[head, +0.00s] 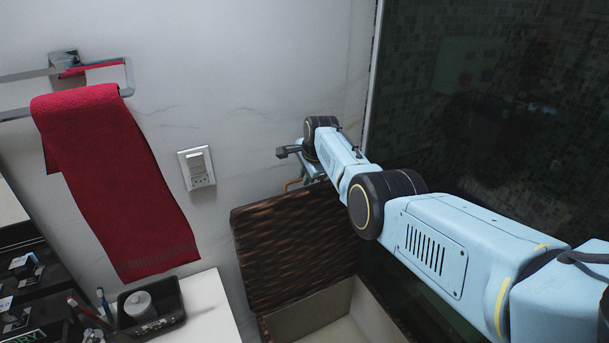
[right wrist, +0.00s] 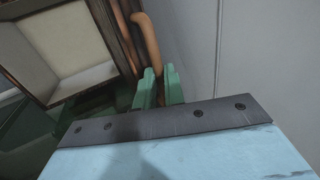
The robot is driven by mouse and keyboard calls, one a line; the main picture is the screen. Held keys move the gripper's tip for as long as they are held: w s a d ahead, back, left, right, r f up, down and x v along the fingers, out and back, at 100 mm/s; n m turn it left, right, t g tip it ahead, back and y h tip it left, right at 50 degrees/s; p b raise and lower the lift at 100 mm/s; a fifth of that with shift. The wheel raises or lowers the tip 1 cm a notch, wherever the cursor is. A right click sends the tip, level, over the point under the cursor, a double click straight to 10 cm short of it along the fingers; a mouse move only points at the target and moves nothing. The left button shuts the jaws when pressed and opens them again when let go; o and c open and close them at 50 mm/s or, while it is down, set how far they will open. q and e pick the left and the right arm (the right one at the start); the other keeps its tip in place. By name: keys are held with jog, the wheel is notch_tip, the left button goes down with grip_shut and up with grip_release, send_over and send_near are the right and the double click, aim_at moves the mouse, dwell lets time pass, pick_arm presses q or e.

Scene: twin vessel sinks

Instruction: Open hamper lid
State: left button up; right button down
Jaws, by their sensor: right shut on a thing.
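The hamper (head: 365,318) is a dark brown woven box with a pale lining. Its woven lid (head: 295,245) stands raised, tilted up near the wall, and the pale inside shows below it. My right gripper (head: 303,178) is at the lid's upper edge, shut on the tan lid handle (head: 291,184). In the right wrist view, the green fingers of my right gripper (right wrist: 159,88) close about the curved handle (right wrist: 148,38); the exact contact is partly hidden. The open hamper (right wrist: 72,38) shows at upper left there. My left gripper is not in view.
A marble wall with a switch plate (head: 197,167) is behind the lid. A red towel (head: 115,185) hangs on a rail at left. A white counter (head: 215,308) with a black tray (head: 165,322) is left of the hamper. A dark glass panel (head: 480,110) is at right.

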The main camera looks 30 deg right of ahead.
dwell(0.3)
jog(key=c, duration=1.5)
grip_release()
jog(key=shift+p+v, duration=0.6)
jog(key=shift+v, duration=0.2)
jog(key=p+v, duration=0.1)
jog(key=v, duration=1)
jog(key=shift+r, duration=0.4)
jog(key=shift+s, duration=0.15)
